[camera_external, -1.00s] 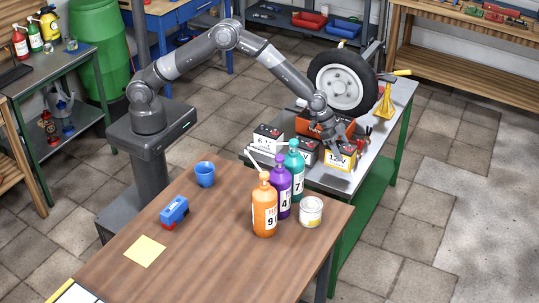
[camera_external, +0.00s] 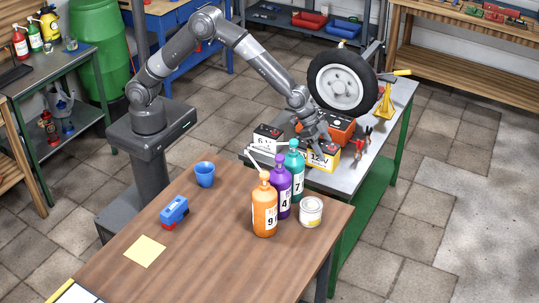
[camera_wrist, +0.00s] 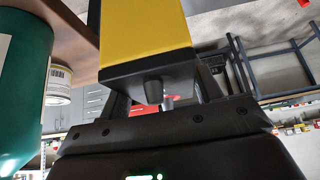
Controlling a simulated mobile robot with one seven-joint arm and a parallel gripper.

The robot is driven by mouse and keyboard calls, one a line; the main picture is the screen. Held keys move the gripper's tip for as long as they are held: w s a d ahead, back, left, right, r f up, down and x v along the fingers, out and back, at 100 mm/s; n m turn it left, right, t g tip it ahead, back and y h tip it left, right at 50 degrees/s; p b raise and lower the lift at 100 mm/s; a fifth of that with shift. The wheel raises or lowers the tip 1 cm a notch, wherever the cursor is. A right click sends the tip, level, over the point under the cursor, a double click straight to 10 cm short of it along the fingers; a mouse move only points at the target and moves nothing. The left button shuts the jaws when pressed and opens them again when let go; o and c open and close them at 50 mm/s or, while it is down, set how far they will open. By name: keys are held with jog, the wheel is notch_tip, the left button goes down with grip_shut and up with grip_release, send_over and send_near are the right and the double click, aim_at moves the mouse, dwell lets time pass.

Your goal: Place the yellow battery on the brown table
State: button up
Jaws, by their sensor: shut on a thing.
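The yellow battery (camera_external: 321,160), with a dark top and a "12" label, is in my gripper (camera_external: 320,143) above the left part of the grey metal table. My gripper is shut on it. In the wrist view the yellow battery (camera_wrist: 145,28) fills the upper middle, with its dark end and a terminal towards the fingers. The brown table (camera_external: 200,240) lies at the front left of the battery, past a row of bottles. Its brown top (camera_wrist: 65,22) shows at the upper left of the wrist view.
A blue cup (camera_external: 204,174), blue-red tool (camera_external: 174,211) and yellow sheet (camera_external: 145,251) lie leftward. The table's middle is clear. A tire (camera_external: 341,82) stands behind.

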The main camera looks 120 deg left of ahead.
notch_tip(320, 180, up, 27)
jog(key=s+d+m+h, duration=0.1)
jog(key=s+d+m, duration=0.15)
jog(key=d, duration=1.65)
jog(key=s+d+m+h, duration=0.2)
jog(key=s+d, duration=0.1)
jog(key=d, duration=1.6)
jog(key=s+d+m+g+h, duration=0.1)
jog(key=s+d+m, duration=0.1)
jog(key=s+d, duration=1.05)
jog(key=s+d+m+g+h, duration=0.1)
jog(key=s+d+m, duration=0.2)
jog(key=s+d, duration=1)
jog(key=w+d+f, duration=0.1)
jog(key=w+f, duration=0.1)
jog(key=f, duration=0.7)
jog(key=w+d+f, duration=0.1)
jog(key=d+f, duration=0.1)
jog(key=f, duration=0.7)
jog(key=shift+n, duration=0.25)
jog(key=shift+w+a+f, duration=0.7)
jog(key=shift+w+f, duration=1.15)
jog(key=shift+f, duration=0.05)
jog(key=shift+w+a+f, duration=0.7)
jog(key=shift+w+f, duration=1.2)
jog(key=shift+f, duration=0.05)
jog(key=shift+w+a+f, duration=0.7)
jog(key=shift+w+f, duration=1.15)
jog(key=shift+f, duration=0.05)
